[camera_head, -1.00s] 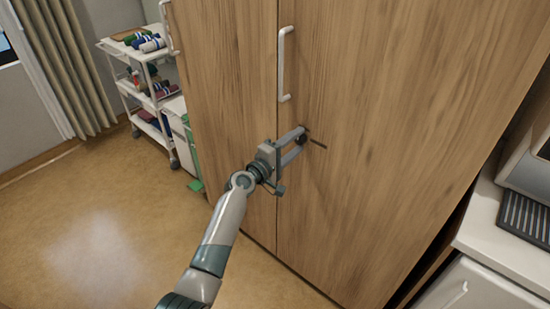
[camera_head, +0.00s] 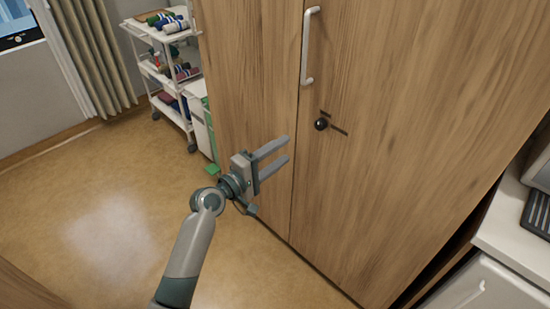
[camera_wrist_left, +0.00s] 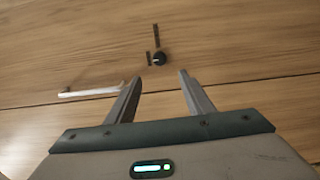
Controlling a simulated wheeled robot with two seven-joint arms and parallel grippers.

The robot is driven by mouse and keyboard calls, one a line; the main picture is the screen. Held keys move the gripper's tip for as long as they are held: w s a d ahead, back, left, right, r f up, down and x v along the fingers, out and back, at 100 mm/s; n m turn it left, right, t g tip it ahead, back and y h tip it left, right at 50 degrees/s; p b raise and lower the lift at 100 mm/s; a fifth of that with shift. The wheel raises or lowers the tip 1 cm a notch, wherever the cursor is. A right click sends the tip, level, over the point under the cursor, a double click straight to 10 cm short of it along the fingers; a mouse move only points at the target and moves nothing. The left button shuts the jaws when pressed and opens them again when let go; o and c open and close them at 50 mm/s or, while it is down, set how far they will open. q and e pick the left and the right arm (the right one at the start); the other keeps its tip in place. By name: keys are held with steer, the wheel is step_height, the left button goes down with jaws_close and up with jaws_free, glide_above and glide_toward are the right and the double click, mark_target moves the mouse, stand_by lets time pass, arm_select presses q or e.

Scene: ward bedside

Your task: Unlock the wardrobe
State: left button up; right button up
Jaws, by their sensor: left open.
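The wooden wardrobe (camera_head: 390,90) stands ahead with its doors closed. A small round black lock knob (camera_head: 321,124) sits on the right door, below the white bar handle (camera_head: 308,45). A long dark mark runs right of the knob and a short one lies just above it. My left gripper (camera_head: 288,150) is open and empty, below and left of the knob and apart from it. In the left wrist view the knob (camera_wrist_left: 159,59) appears beyond the gap between the open fingertips (camera_wrist_left: 160,77). My right gripper is out of view.
A white trolley (camera_head: 165,65) with rolled cloths stands left of the wardrobe. A white counter (camera_head: 515,235) with a grey device is close on the right. The floor (camera_head: 100,210) at left is clear.

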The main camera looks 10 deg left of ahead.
arm_select(q)
steer(key=shift+v, duration=0.85)
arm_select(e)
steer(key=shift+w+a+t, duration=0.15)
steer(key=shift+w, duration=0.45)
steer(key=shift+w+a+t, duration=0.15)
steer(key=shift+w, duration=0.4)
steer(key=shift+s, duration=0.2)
